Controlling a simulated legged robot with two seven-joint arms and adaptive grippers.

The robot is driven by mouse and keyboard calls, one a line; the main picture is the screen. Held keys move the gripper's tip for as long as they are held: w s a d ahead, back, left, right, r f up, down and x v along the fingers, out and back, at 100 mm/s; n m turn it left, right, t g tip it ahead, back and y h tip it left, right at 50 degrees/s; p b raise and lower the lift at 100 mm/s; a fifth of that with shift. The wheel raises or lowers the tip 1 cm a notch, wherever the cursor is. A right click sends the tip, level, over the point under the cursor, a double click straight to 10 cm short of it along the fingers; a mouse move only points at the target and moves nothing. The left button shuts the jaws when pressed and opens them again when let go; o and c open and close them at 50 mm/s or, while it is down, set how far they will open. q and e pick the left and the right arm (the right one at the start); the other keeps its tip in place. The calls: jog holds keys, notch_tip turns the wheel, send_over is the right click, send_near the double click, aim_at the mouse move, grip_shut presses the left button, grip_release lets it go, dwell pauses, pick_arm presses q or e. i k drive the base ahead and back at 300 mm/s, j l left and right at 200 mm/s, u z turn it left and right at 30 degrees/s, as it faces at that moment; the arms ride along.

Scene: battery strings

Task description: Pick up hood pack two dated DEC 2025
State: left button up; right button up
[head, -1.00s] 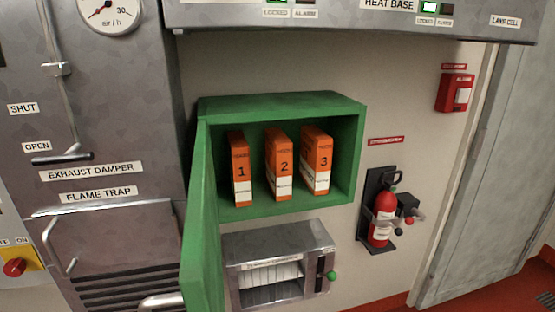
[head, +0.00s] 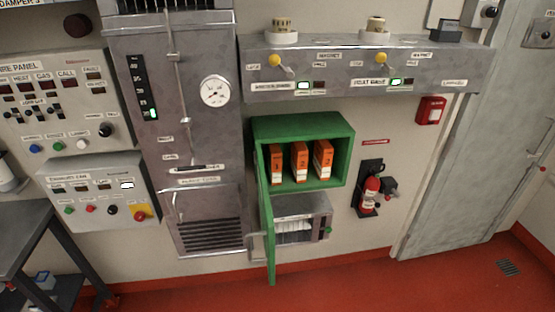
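Three orange hood packs with white lower labels stand upright side by side in an open green wall cabinet (head: 345,158) in the head view. Pack one (head: 276,165) is at the left, pack two (head: 299,163) is in the middle and pack three (head: 322,160) is at the right. The date print on pack two is too small to read. The green cabinet door (head: 264,225) hangs open at the left side, swung out toward me. Neither of my grippers is in view.
A metal box (head: 302,220) with a green knob sits below the cabinet. A fire extinguisher (head: 370,192) hangs to its right. A steel console (head: 365,65) juts out above. A dark table (head: 25,235) stands at the left. The red floor (head: 370,270) in front is clear.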

aim_at(299, 151)
jog(key=i+l+u, duration=0.25)
jog(key=l, duration=0.15)
jog(key=i+l+u, duration=0.1)
jog(key=l+u, duration=0.15)
jog(key=l, duration=0.15)
jog(key=i+l+u, duration=0.1)
jog(key=l+u, duration=0.2)
jog(key=l, duration=0.15)
